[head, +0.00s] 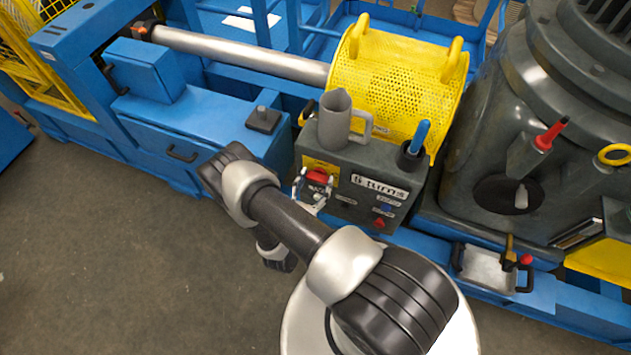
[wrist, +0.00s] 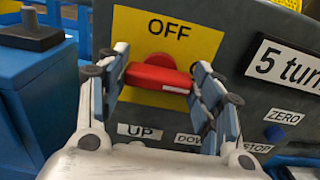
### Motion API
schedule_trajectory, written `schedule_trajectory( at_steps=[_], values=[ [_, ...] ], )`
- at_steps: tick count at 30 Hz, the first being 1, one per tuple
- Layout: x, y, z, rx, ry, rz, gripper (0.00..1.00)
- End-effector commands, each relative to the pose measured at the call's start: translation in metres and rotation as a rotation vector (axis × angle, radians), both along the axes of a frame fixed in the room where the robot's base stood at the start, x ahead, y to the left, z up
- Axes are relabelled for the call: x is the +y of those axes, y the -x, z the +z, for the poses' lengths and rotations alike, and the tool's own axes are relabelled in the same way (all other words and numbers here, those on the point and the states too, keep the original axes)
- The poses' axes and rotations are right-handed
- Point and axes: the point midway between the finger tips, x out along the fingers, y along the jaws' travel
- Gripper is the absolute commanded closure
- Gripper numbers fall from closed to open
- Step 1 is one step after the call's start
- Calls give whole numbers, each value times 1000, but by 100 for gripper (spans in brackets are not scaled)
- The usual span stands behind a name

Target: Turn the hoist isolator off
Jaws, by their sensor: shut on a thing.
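The hoist isolator is a red handle (wrist: 155,76) on a yellow plate (wrist: 205,40) marked OFF above it. In the wrist view the handle lies roughly crosswise, with a white label on its front, below the word OFF. My gripper (wrist: 161,62) has one finger at each end of the handle and is shut on it. In the head view the red handle (head: 318,174) shows on the dark control box (head: 372,168), with my gripper (head: 312,190) in front of it. My arm comes up from below right. The handle's hub is partly hidden.
A grey jug (head: 335,122) and a dark cup (head: 410,155) with a blue-handled item stand on the box. A turns sign (head: 380,187) and buttons, including a blue one (wrist: 274,133), are to the right. Open floor (head: 110,260) lies at left.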

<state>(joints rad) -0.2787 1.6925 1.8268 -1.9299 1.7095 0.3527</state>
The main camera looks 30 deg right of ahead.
Motion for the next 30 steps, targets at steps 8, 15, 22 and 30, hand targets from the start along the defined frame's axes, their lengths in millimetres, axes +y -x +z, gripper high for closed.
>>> schedule_trajectory(
  at_steps=[8,15,22,30],
  values=[
    [0,0,0,4,3,0,64],
    [0,0,-1,57,44,0,64],
    [1,-1,-2,185,145,0,64],
    [1,-2,-2,386,301,0,64]
  ],
)
